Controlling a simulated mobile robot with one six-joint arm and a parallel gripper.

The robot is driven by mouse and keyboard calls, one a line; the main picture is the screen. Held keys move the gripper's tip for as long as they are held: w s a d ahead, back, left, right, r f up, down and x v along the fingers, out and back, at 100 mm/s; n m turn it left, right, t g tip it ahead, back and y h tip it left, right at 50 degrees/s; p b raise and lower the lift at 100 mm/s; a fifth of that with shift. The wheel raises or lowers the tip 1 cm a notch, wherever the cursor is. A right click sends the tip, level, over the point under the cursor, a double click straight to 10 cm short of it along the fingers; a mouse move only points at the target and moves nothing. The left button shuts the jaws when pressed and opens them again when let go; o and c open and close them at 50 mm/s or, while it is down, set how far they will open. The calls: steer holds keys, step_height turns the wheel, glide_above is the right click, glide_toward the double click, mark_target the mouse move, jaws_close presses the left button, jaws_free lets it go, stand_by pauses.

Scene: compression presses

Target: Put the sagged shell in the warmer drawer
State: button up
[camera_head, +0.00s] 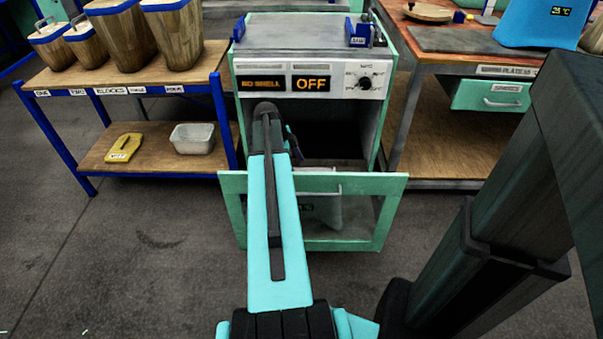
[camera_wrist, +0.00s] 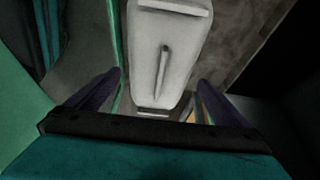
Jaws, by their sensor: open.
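The warmer (camera_head: 305,85) stands in the middle of the head view, its front open and its display reading "NO SHELL" and "OFF". Its green-framed drawer front (camera_head: 390,210) is out and low, with a clear pane. A pale shape (camera_head: 325,212) shows through the pane. In the wrist view, a pale grey elongated piece (camera_wrist: 145,55) with a central ridge lies ahead of my gripper (camera_wrist: 160,77), within the gap between the fingers as seen. I take it for the shell, but cannot be sure. My gripper is open; my arm hides most of it in the head view.
A workbench (camera_head: 480,70) with a green drawer (camera_head: 495,95) stands right. Floor at lower left is clear.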

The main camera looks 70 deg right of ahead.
steer(key=p+v, duration=0.1)
steer(key=v, duration=0.6)
stand_by(0.7)
